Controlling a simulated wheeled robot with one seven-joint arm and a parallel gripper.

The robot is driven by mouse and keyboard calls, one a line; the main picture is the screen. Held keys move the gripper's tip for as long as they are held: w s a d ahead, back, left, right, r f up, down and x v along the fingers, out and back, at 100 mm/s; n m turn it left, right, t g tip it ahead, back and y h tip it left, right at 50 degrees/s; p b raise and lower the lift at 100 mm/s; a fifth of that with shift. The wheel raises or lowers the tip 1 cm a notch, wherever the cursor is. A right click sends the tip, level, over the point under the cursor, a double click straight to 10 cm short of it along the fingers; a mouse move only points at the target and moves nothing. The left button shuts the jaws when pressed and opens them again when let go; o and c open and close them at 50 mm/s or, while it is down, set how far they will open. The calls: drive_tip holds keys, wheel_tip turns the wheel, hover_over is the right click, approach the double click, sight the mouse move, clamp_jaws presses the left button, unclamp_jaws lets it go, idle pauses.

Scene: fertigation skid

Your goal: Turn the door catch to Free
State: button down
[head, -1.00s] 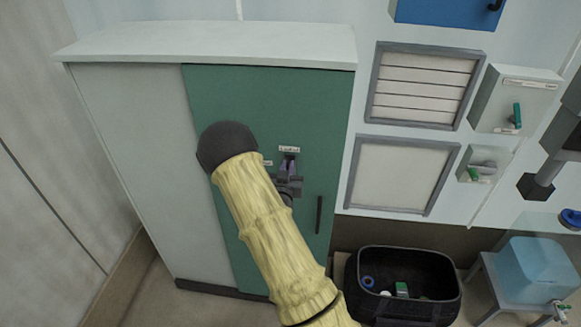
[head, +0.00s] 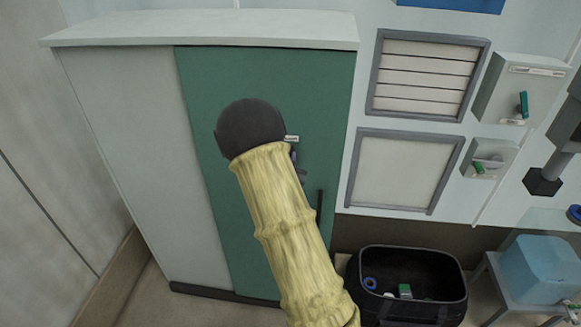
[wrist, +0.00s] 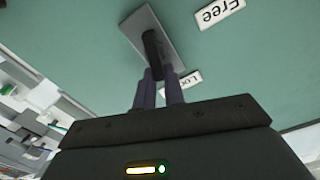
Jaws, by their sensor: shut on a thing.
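The green cabinet door (head: 215,180) carries the door catch. In the wrist view the catch shows as a dark lever (wrist: 153,45) on a grey plate (wrist: 140,24). A white "Free" label (wrist: 219,12) is beside the plate, upside down in this view. A second label reading "Loc…" (wrist: 183,88) is partly hidden behind my fingers. My gripper (wrist: 160,75) is shut on the lever. In the head view my arm hides the catch and most of the gripper; one small label (head: 291,138) shows past it. The lever's exact angle is hard to tell.
A dark vertical door handle (head: 319,205) is low on the door, close to my arm. A black bin (head: 410,310) with loose items stands on the floor at right. Vent panels (head: 425,75) and small switch boxes (head: 505,90) are on the wall at right.

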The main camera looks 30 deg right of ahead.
drive_tip(key=f+m+b, duration=0.1)
drive_tip(key=m+b, duration=0.3)
drive_tip(key=b, duration=0.4)
drive_tip(key=d+f+m+b, duration=0.1)
drive_tip(key=m+b, duration=0.4)
drive_tip(key=b, duration=0.4)
drive_tip(key=s+f+m+b, duration=0.1)
drive_tip(key=m+b, duration=0.4)
drive_tip(key=b, duration=0.4)
drive_tip(key=shift+s+d+f, duration=0.1)
drive_tip(key=shift+d, duration=0.1)
drive_tip(key=c, duration=1.5)
unclamp_jaws()
drive_tip(key=shift+r, duration=0.3)
drive_tip(key=shift+a, duration=0.1)
